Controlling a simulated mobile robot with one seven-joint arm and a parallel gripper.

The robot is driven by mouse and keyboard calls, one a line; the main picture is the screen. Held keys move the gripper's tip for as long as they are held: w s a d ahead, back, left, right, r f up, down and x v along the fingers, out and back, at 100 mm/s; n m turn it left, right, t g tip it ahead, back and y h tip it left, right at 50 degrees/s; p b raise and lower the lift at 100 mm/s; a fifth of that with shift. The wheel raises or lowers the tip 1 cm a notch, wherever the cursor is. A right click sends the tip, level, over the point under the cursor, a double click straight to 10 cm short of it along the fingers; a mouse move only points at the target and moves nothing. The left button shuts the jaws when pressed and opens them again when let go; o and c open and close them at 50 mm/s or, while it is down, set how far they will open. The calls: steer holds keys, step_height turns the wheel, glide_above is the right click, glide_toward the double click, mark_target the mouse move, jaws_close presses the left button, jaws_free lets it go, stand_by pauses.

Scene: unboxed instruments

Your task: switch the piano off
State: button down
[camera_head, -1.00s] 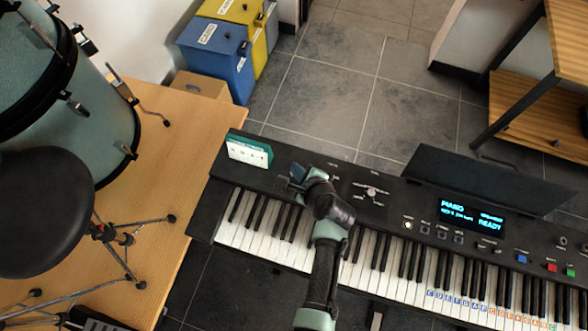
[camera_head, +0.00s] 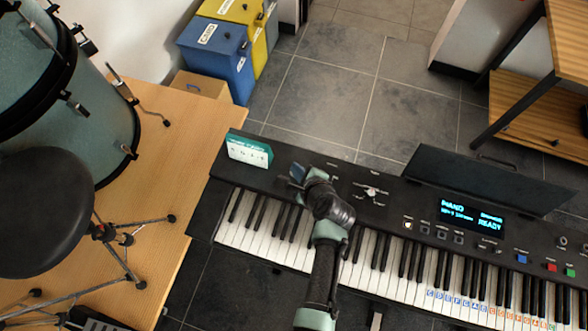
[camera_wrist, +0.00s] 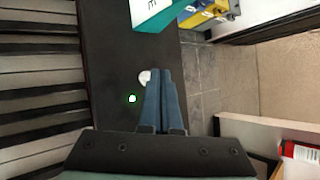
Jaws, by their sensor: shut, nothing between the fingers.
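The black piano (camera_head: 395,215) runs across the lower right of the head view, and its display (camera_head: 471,215) is lit and reads PIANO and READY. My gripper (camera_head: 296,172) is over the left part of its top panel, fingers together and empty. In the wrist view the blue fingers of my gripper (camera_wrist: 160,72) point over the dark panel. A small button with a green glow (camera_wrist: 132,98) lies just left of the fingers. A pale round knob (camera_wrist: 145,77) is beside the fingertips, partly covered by them. I cannot tell whether the fingers touch the panel.
A teal and white card box (camera_head: 249,151) stands on the panel's left end, close to my gripper. A music stand (camera_head: 485,180) rises behind the display. A wooden platform (camera_head: 185,150) with drums and a stool is at left. Tiled floor (camera_head: 330,90) behind the piano is clear.

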steer(key=shift+f, duration=0.1)
steer(key=shift+f, duration=0.3)
steer(key=shift+f+b, duration=0.2)
steer(key=shift+b, duration=0.2)
steer(key=shift+r, duration=0.2)
steer(key=shift+r+p, duration=0.45)
steer(key=shift+p, duration=0.3)
steer(key=shift+r, duration=0.1)
step_height(320, 180, up, 6)
steer(key=p, duration=0.6)
